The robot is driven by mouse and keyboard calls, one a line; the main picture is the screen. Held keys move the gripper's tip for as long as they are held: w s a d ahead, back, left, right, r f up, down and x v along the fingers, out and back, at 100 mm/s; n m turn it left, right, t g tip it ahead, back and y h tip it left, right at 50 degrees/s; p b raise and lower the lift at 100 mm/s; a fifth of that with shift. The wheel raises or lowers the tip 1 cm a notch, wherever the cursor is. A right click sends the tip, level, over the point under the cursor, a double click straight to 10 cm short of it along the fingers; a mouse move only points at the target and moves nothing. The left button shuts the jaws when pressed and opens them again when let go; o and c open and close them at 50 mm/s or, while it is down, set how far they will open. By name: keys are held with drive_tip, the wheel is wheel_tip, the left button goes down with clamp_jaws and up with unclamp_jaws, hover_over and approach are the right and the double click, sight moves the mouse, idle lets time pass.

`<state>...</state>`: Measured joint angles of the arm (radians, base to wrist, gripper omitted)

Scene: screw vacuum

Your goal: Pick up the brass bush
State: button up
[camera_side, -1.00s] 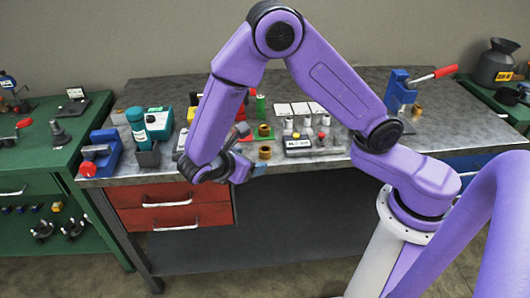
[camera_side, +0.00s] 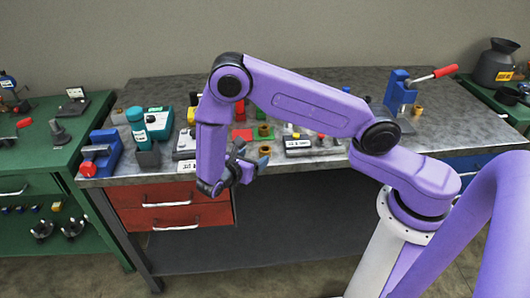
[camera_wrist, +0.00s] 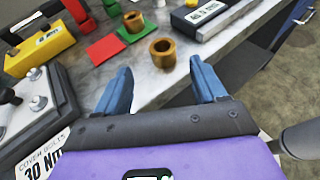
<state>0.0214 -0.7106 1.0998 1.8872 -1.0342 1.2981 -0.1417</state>
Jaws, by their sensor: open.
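One brass bush (camera_wrist: 162,52) stands upright on the bare grey bench top near its front edge, its hole facing up. In the side view this bush (camera_side: 264,151) shows just beyond my gripper. A second brass bush (camera_wrist: 133,21) stands on a green square behind it; it also shows in the side view (camera_side: 264,130). My gripper (camera_wrist: 162,86) is open, its two blue fingers apart with nothing between them. The nearer bush lies ahead of the gap between the fingers. In the side view my gripper (camera_side: 246,167) is at the bench's front edge.
A red square (camera_wrist: 106,49) lies left of the nearer bush. A yellow box (camera_wrist: 40,50) and a labelled grey block (camera_wrist: 40,105) are farther left. A black-and-white labelled box (camera_wrist: 205,15) stands to the right. A blue press with red handle (camera_side: 400,90) is at the bench's right.

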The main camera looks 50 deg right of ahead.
sight(267, 148)
drive_tip(key=shift+x, duration=4.05)
drive_tip(key=shift+s+d+r, duration=0.1)
drive_tip(key=shift+s+r, duration=0.05)
drive_tip(key=c, duration=1.2)
